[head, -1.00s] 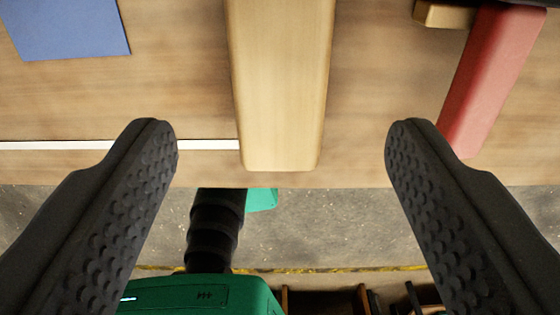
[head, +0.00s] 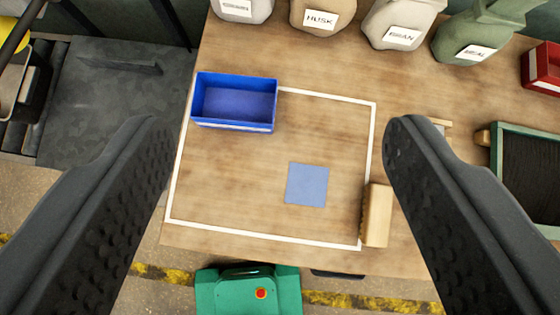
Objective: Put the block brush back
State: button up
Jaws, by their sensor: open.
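The block brush (head: 378,215) is a pale wooden block with brown bristles along its left side. It lies on the table at the front right corner of the white outline, over or against its right line. My gripper (head: 280,145) is open and empty, held high above the table. Its fingers frame the outlined area, and the brush shows just left of the right finger. A flat blue square (head: 307,184) lies inside the outline. The right finger hides part of the table beside the brush.
A blue bin (head: 235,104) stands at the outline's back left. Labelled sacks (head: 323,14) line the back. A green-framed tray (head: 530,170) and a red box (head: 543,68) are at right. A small wooden piece (head: 441,126) shows behind the right finger. The outline's middle is mostly clear.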

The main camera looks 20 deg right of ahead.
jog(key=s+a+r+t, duration=0.2)
jog(key=s+a+r, duration=0.1)
jog(key=r, duration=0.3)
jog(key=s+a+r+t, duration=0.2)
jog(key=s+a+r, duration=0.1)
jog(key=a+r, duration=0.2)
jog(key=s+a+r+t+y, duration=0.1)
jog(key=s+a+r+t, duration=0.1)
jog(key=s+a+r, duration=0.2)
notch_tip(320, 180, up, 4)
jog(key=shift+f+n, duration=0.1)
jog(key=shift+n, duration=0.3)
jog(key=shift+d, duration=0.15)
